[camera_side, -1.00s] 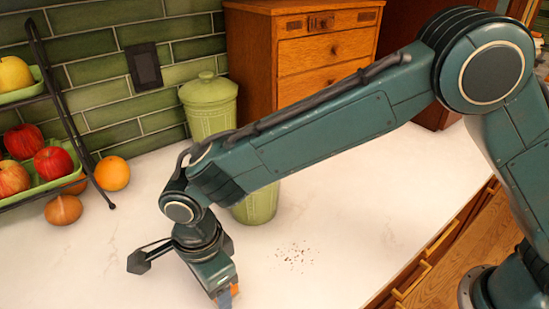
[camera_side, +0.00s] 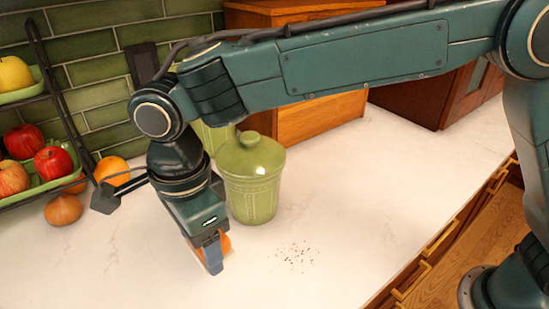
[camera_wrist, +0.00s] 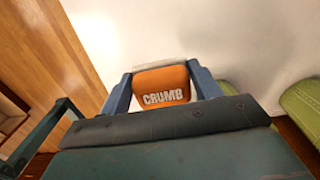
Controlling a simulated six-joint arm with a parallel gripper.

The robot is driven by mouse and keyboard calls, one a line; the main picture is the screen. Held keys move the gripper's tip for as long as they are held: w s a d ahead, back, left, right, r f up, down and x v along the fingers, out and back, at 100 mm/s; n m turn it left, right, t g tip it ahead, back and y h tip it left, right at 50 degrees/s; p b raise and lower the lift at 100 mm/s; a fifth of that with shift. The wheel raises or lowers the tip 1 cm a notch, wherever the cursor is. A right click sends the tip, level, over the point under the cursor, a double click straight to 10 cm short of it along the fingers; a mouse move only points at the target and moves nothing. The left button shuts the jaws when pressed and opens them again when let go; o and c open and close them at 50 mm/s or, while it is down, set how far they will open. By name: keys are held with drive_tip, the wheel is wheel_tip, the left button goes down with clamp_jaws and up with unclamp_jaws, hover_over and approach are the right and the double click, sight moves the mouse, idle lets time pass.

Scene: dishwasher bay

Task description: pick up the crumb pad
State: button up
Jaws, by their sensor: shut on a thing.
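The crumb pad (camera_wrist: 163,86) is orange, with the white word "CRUMB" on its face and a pale edge at its far side. In the wrist view it sits between the two blue fingers of my gripper (camera_wrist: 160,82), which is shut on it. In the side view my gripper (camera_side: 212,258) points down in front of the green canister, and part of the orange pad (camera_side: 226,243) shows beside a finger. The rest of the pad is hidden there. It appears to be held above the counter, but the gap is hard to judge.
Brown crumbs (camera_side: 296,256) lie on the white counter (camera_side: 350,210) to the right. A lidded green canister (camera_side: 251,180) stands close behind my gripper, with another behind it. A fruit rack (camera_side: 70,125), an orange and an onion (camera_side: 63,210) are at left.

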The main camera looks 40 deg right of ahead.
drive_tip(key=shift+r, duration=3.2)
drive_tip(key=shift+o, duration=1.3)
drive_tip(key=shift+c, duration=0.8)
drive_tip(key=shift+d+f+n, duration=0.5)
drive_tip(key=shift+f, duration=0.2)
drive_tip(key=s+d+f+n, duration=0.3)
drive_tip(key=d+f+n, duration=0.5)
drive_tip(key=shift+d+f, duration=0.15)
drive_tip(key=shift+f, duration=0.2)
drive_tip(key=shift+f, duration=0.1)
